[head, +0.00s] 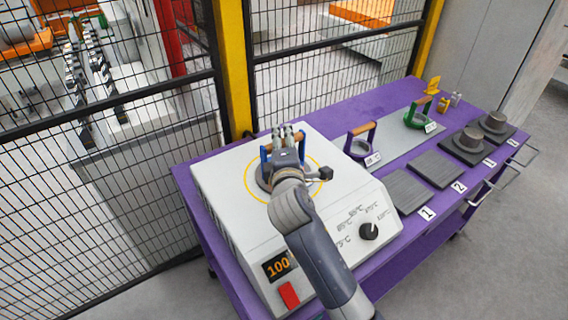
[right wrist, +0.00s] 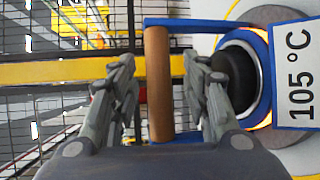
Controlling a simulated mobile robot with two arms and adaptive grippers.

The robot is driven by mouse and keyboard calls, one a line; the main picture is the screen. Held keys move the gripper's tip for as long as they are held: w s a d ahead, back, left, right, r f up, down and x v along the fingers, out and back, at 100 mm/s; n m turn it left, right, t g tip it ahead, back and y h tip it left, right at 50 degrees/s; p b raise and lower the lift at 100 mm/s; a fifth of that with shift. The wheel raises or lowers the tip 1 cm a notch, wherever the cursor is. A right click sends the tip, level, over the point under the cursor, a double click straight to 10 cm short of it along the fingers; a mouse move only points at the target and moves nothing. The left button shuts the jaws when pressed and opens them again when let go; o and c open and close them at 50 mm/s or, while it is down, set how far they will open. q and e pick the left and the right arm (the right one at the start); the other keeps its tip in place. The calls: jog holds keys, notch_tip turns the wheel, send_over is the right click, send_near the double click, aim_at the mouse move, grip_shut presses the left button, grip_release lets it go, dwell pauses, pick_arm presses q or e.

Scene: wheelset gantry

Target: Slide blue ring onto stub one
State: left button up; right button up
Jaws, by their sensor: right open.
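The blue ring (right wrist: 262,48) sits on the white heater (head: 216,178), mostly hidden behind my right arm in the head view, where parts of its blue frame (head: 265,153) show. In the right wrist view its brown handle (right wrist: 158,100) lies between the fingers of my right gripper (right wrist: 160,66), with gaps at both sides. That gripper (head: 284,132) is open. A tag reading 105 °C is beside the ring. I cannot tell which is stub one. My left gripper is out of view.
Flat dark plates (head: 407,191) (head: 436,170) lie by labels 1 and 2. A purple ring (head: 360,146) and a green ring (head: 415,118) with handles stand on a grey strip (head: 395,140). Black mesh fencing (head: 330,60) with a yellow post (head: 233,70) runs behind the purple table (head: 380,100).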

jog(key=c, duration=0.4)
grip_shut()
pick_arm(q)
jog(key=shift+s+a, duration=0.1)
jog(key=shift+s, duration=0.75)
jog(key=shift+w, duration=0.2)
pick_arm(e)
jog(key=shift+r, duration=0.1)
